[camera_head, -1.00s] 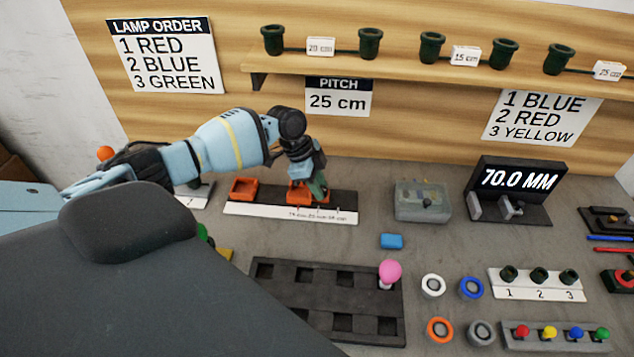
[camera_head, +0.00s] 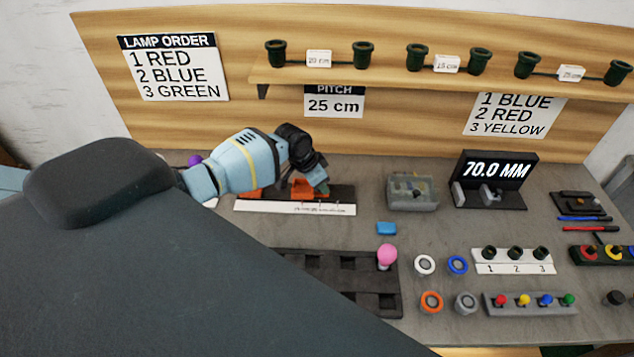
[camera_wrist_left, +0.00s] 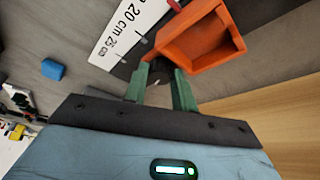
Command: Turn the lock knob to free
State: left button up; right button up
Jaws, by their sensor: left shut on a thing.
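The slide rail (camera_head: 345,194) has orange box-shaped holders and a white scale strip (camera_head: 290,207). One orange holder (camera_wrist_left: 195,42) is large in the left wrist view, beside the strip's 20 and 25 cm marks. My left gripper (camera_head: 322,187) reaches down to the rail's right end by the right holder (camera_head: 301,188). Its green fingers (camera_wrist_left: 163,80) are shut on a small dark part, which I take to be the lock knob (camera_wrist_left: 158,73). The fingers hide most of it, so I cannot tell which way it is turned. My right gripper is not in view.
A blue block (camera_head: 386,228) lies on the bench right of the rail. A grey box (camera_head: 411,192) and the 70.0 MM gauge (camera_head: 494,180) stand further right. A shelf (camera_head: 430,78) runs above.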

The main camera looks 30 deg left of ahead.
pick_arm(q)
jog(key=shift+w+r, duration=0.1)
dwell(0.4)
jog(key=o, duration=0.9)
jog(key=shift+o, duration=0.5)
